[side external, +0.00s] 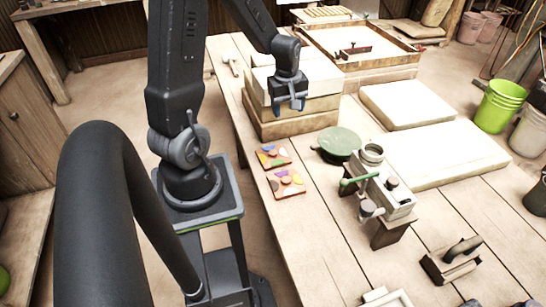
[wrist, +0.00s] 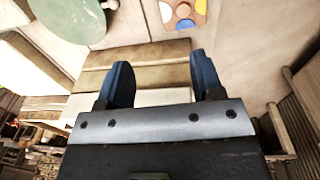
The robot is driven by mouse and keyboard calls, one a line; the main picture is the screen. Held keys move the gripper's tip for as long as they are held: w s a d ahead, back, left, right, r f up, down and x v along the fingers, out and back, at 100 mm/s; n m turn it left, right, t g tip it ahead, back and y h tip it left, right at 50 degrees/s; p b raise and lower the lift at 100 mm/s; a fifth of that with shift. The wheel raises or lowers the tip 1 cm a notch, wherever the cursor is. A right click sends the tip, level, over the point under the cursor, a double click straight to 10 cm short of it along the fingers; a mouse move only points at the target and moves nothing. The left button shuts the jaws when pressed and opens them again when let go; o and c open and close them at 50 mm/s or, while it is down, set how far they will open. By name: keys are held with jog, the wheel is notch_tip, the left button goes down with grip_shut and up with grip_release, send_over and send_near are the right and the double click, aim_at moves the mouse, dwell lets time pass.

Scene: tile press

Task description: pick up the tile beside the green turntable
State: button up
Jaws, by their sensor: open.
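The green turntable (side external: 339,144) stands on the table. Two square orange-brown tiles with coloured patches lie flat to its left, one farther back (side external: 272,157) and one nearer the front (side external: 286,184). My gripper (side external: 289,106) is raised above the stacked wooden blocks, behind the tiles and apart from them. In the wrist view my gripper (wrist: 162,72) has its two blue fingers spread, with nothing held between them. One patterned tile (wrist: 183,11) is cut by the top edge there, and the turntable (wrist: 70,14) is at top left.
Stacked wooden blocks (side external: 290,122) are under my gripper. A press-like device with a green handle (side external: 383,193) stands right of the tiles. Pale slabs (side external: 440,153) lie farther right, and a wooden tray (side external: 395,62) is at the back. Bare table lies in front of the tiles.

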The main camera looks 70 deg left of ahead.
jog(key=s+a+f+n, duration=0.2)
jog(key=a+f+n, duration=0.2)
jog(key=f, duration=0.1)
send_over(273, 152)
jog(key=shift+g+h, duration=0.3)
jog(key=shift+g, duration=0.1)
jog(key=f, duration=0.9)
jog(key=shift+w+a, duration=0.1)
jog(key=shift+w, duration=0.2)
jog(key=shift+s+f, duration=0.15)
jog(key=shift+f, duration=1.2)
jog(key=shift+s+f, duration=0.15)
jog(key=shift+f, duration=1.15)
jog(key=shift+c, duration=0.2)
grip_shut()
